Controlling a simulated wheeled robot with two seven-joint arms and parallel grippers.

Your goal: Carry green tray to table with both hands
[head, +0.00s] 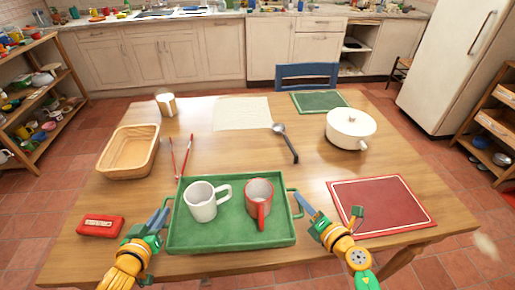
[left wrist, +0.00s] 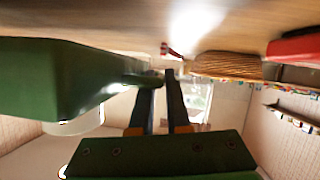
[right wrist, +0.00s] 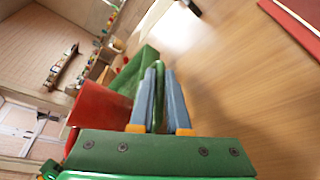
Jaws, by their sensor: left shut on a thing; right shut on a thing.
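The green tray (head: 232,236) is over the front of the wooden table (head: 330,262); I cannot tell whether it touches the top.
On the table are a wicker basket (head: 128,152), red tongs (head: 180,160), a red box (head: 100,226), a ladle (head: 287,142), a white pot (head: 350,130), a red placemat (head: 380,204), a cream mat (head: 242,113), a green mat (head: 318,101) and a cup (head: 166,105). A blue chair (head: 307,72) stands behind.

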